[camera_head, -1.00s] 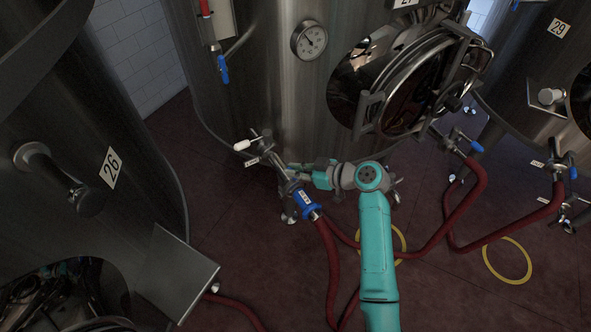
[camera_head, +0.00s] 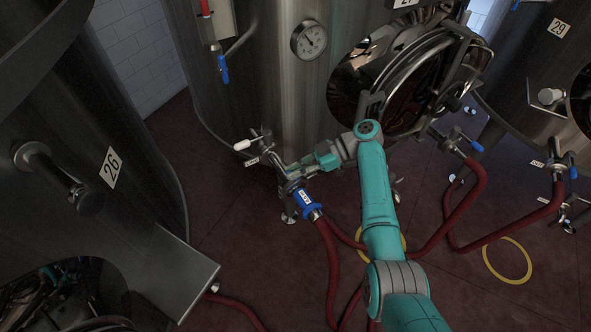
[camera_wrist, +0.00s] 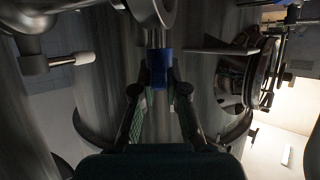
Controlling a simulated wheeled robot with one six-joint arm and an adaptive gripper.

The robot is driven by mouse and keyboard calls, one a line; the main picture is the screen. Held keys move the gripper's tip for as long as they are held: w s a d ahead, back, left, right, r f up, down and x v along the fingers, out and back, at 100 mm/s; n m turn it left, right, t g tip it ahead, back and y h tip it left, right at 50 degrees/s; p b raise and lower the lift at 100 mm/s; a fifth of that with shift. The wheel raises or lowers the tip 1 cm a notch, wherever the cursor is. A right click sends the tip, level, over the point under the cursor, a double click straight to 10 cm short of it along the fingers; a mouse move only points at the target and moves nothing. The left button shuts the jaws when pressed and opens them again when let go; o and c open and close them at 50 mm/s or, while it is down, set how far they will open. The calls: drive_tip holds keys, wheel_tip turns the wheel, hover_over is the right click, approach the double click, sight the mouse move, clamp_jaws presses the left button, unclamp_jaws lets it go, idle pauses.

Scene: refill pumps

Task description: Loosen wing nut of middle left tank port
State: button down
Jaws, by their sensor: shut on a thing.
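The middle left tank port (camera_head: 264,150) is a steel fitting low on the central tank, with a white-handled valve lever (camera_head: 242,145). My gripper (camera_head: 290,169) reaches it from the right, just above the blue hose coupling (camera_head: 306,203). In the wrist view, my gripper (camera_wrist: 159,82) is shut on a small blue piece, which I take to be the wing nut (camera_wrist: 160,66), under a round steel fitting (camera_wrist: 152,10). The white handle (camera_wrist: 84,57) shows to the left there. In the head view the wing nut is hidden by my gripper and the clamp.
A red hose (camera_head: 331,260) hangs from the blue coupling to the dark red floor. The open tank hatch (camera_head: 400,85) is up and right of my gripper. Tank 26 (camera_head: 110,130) stands at left with a metal plate (camera_head: 177,273). Yellow rings (camera_head: 508,260) lie on the floor.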

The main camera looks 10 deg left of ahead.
drive_tip(key=shift+s+f, duration=0.1)
drive_tip(key=shift+f, duration=0.15)
drive_tip(key=c, duration=1.2)
unclamp_jaws()
drive_tip(key=shift+r, duration=0.1)
wheel_tip(320, 180, up, 10)
